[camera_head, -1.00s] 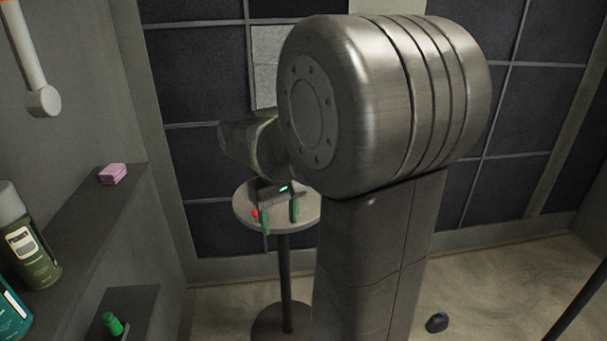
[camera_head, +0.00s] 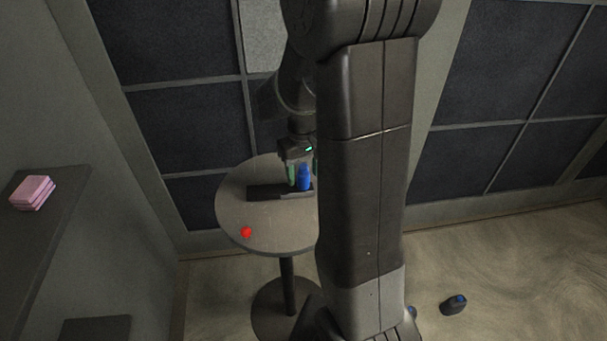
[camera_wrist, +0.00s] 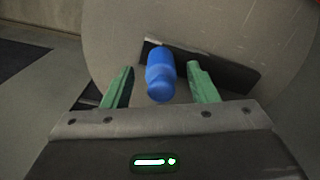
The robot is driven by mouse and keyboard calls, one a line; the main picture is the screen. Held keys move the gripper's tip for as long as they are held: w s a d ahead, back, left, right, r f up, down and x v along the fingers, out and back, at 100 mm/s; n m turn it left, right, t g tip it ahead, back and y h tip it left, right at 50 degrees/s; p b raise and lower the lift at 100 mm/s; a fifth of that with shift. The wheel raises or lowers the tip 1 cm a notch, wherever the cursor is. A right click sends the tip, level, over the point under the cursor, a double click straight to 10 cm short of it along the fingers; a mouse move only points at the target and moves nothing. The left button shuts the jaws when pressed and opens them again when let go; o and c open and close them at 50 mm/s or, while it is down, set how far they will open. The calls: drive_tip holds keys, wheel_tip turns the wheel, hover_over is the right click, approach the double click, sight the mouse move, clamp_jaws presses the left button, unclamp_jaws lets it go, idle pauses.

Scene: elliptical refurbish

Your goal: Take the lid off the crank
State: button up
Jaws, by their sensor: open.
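A dark flat bar (camera_head: 265,192) lies on the round table (camera_head: 240,212), with a blue upright knob (camera_head: 305,180) at its right part; together they look like the crank. I cannot tell which part is the lid. In the wrist view the blue knob (camera_wrist: 161,76) stands between the green fingers of my gripper (camera_wrist: 160,70), with gaps on both sides. The dark bar (camera_wrist: 222,66) shows behind it. My gripper (camera_head: 302,172) is open and points down over the table. My arm hides the table's right side in the head view.
A red ball (camera_head: 246,232) sits near the table's front edge. Pink blocks (camera_head: 33,192) lie on a shelf at the left. A small dark object with a blue top (camera_head: 454,304) is on the floor at right. A panelled wall stands behind the table.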

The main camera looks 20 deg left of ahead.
drive_tip(key=shift+s+f, duration=0.15)
drive_tip(key=shift+f, duration=0.7)
drive_tip(key=shift+c, duration=0.4)
drive_tip(key=c, duration=0.9)
drive_tip(key=shift+r, duration=0.1)
drive_tip(key=shift+c, duration=0.2)
